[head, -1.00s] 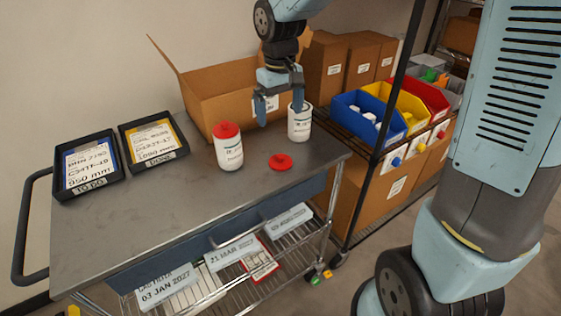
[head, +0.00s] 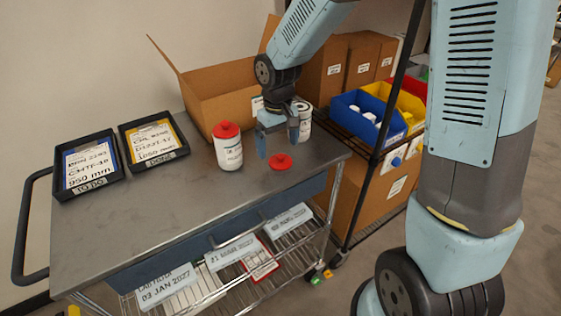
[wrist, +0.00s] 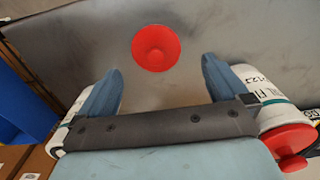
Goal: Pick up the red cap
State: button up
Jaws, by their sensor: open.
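The red cap (head: 280,162) lies flat on the grey cart top, near its right front edge. In the wrist view the red cap (wrist: 156,47) sits ahead of the fingertips, roughly centred between them. My gripper (head: 278,150) is open and empty, above and just behind the cap; its fingers also show in the wrist view (wrist: 160,75). A white bottle with a red lid (head: 229,148) stands to the left of the cap. A second white bottle (head: 305,122) stands behind my gripper, partly hidden by it.
The cart top (head: 200,205) is clear at its front and middle. Two black trays with cards (head: 88,165) (head: 153,139) lie at the left. An open cardboard box (head: 215,95) stands at the back. A rack with blue (head: 365,118) and yellow bins is at the right.

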aim_at(280, 155)
jog(key=shift+s+d+f, duration=0.1)
jog(key=shift+d+f, duration=0.05)
jog(key=shift+f, duration=0.9)
jog(key=shift+d+f, duration=0.15)
jog(key=shift+f, duration=0.9)
jog(key=shift+c, duration=0.5)
jog(key=c, duration=1)
jog(key=shift+r, duration=0.15)
